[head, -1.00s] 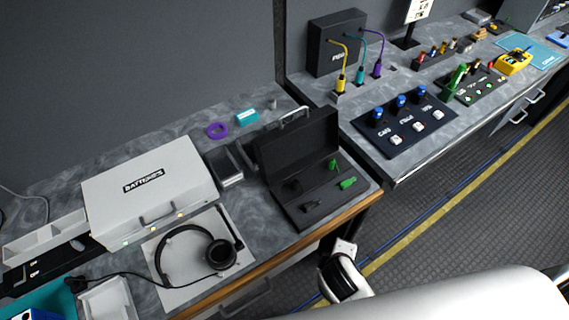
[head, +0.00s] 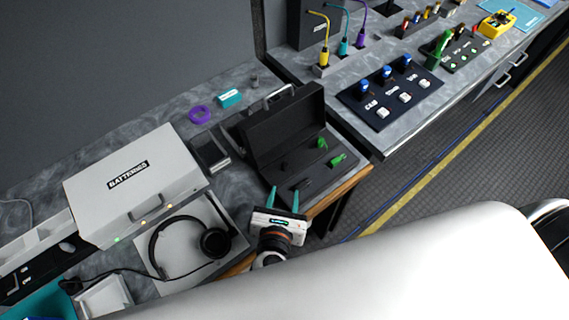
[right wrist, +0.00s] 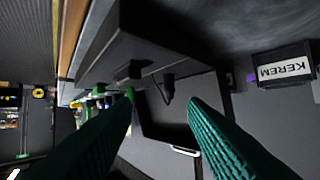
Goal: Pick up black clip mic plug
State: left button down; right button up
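An open black case (head: 262,140) sits on the left counter near its front edge. Its tray holds two small black pieces, one nearer the front (head: 303,185) and one further back (head: 286,167), beside green pieces (head: 338,159). I cannot tell for sure which black piece is the clip mic plug. My right gripper (head: 284,198) is open and empty at the case's front edge. In the right wrist view, a black plug with a thin tip (right wrist: 168,88) shows between its teal fingers (right wrist: 160,102), apart from them. My left gripper is not in view.
A headset (head: 205,240) lies on a pale mat left of my right gripper. A white batteries case (head: 140,180) stands behind it.

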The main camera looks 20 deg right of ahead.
aim_at(285, 166)
jog(key=shift+w+a+r+n, duration=0.2)
jog(key=shift+a+n, duration=0.15)
jog(key=shift+n, duration=0.15)
jog(key=p+x, duration=0.1)
jog(key=x, duration=0.5)
jog(key=shift+w+d+p, duration=0.1)
jog(key=shift+w+p, duration=0.25)
jog(key=shift+w, duration=0.3)
jog(key=p+x, duration=0.1)
jog(key=x, duration=0.2)
jog(key=shift+w+d, duration=0.1)
jog(key=shift+w, duration=0.25)
jog(key=shift+w+d+f+p, duration=0.2)
jog(key=shift+w+f+p, duration=0.1)
jog(key=shift+w, duration=0.1)
jog(key=shift+s, duration=0.1)
jog(key=shift+c, duration=1.4)
grip_shut()
